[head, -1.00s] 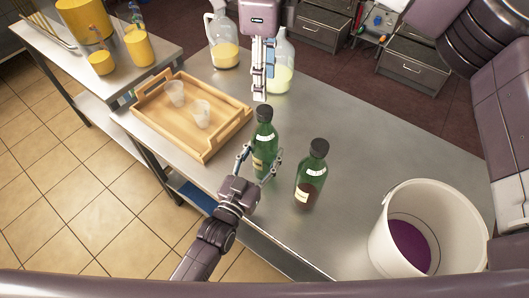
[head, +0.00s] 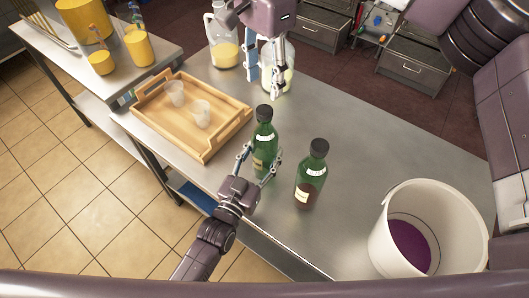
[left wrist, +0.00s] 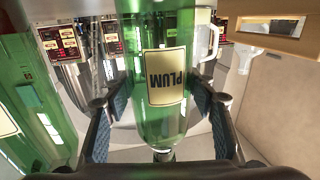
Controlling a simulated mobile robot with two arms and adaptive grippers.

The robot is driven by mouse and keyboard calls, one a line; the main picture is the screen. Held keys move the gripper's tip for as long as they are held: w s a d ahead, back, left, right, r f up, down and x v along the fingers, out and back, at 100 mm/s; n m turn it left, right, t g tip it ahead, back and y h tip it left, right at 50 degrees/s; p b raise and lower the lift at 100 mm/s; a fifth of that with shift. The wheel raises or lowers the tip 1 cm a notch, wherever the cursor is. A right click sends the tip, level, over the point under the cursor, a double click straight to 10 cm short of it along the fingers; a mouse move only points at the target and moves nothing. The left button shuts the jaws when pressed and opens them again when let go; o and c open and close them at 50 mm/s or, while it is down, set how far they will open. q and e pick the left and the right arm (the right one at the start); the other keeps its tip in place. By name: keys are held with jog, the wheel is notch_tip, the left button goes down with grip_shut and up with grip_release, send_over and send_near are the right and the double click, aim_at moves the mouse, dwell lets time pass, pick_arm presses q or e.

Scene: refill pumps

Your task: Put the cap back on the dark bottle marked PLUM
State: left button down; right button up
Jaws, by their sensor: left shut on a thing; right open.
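The green PLUM bottle (head: 265,133) stands upright on the steel table, and its PLUM label shows upside down in the left wrist view (left wrist: 165,78). A black cap (head: 264,112) sits on its neck in the head view; I cannot tell how tight it is. My left gripper (head: 262,156) is shut around the bottle's body from the near side, one finger on each side. My right gripper (head: 264,91) is open and empty, its fingers pointing down, above and behind the cap.
A second green bottle (head: 310,172) with a black cap stands just right. A white bucket (head: 385,245) with purple contents is at the right. A wooden tray (head: 160,128) holds two clear cups. Two jugs (head: 222,45) stand at the back. The table's right middle is clear.

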aim_at(264, 110)
jog(key=n, duration=0.5)
jog(key=shift+n, duration=0.4)
jog(key=n, duration=0.6)
jog(key=shift+f, duration=4.05)
